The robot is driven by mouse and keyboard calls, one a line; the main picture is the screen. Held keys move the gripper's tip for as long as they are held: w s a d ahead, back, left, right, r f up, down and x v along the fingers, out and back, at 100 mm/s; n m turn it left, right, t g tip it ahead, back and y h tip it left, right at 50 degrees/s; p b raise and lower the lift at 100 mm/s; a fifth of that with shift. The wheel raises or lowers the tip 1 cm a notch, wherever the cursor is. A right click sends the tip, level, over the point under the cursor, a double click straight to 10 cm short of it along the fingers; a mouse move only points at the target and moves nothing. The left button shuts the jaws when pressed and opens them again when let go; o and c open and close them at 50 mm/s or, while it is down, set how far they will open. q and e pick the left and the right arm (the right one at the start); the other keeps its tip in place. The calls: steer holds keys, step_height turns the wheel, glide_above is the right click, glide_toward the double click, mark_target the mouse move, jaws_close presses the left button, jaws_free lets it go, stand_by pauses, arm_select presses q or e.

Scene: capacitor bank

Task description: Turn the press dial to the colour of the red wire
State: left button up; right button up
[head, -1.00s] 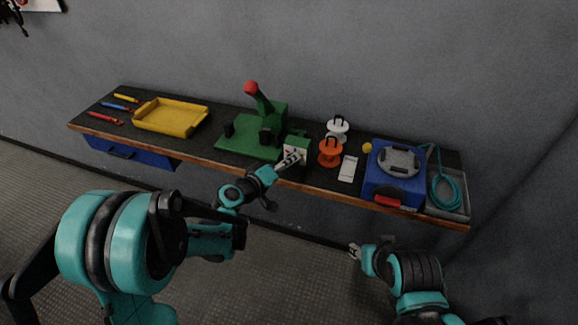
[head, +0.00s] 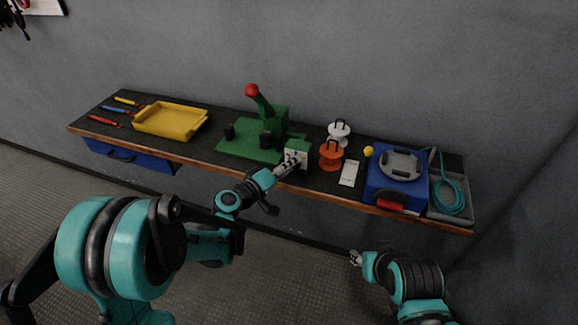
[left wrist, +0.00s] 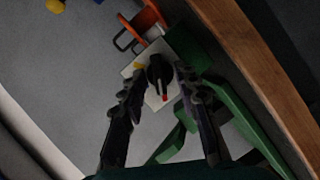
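The green press (head: 272,125) stands mid-bench with a red-knobbed lever. Its white dial face (head: 298,157) is on the front right, partly hidden by my left gripper (head: 293,161). In the left wrist view the black dial knob (left wrist: 157,70) sits on the white face. A red mark (left wrist: 165,97) shows at its lower end and a yellow patch (left wrist: 138,66) at upper left. My left gripper (left wrist: 157,75) has its fingers apart, one each side of the knob, with gaps showing. My right gripper (head: 355,258) is in front of the bench, away from everything. I cannot make out a red wire.
Thin yellow, blue and red tools (head: 106,121) lie at the bench's left end by a yellow tray (head: 172,121). Right of the press are an orange spool (head: 331,155), a white spool (head: 339,132), a white card (head: 349,173) and a blue machine (head: 395,180) with a teal hose.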

arm_select(q)
steer(key=v, duration=1.2)
steer(key=shift+s, duration=0.1)
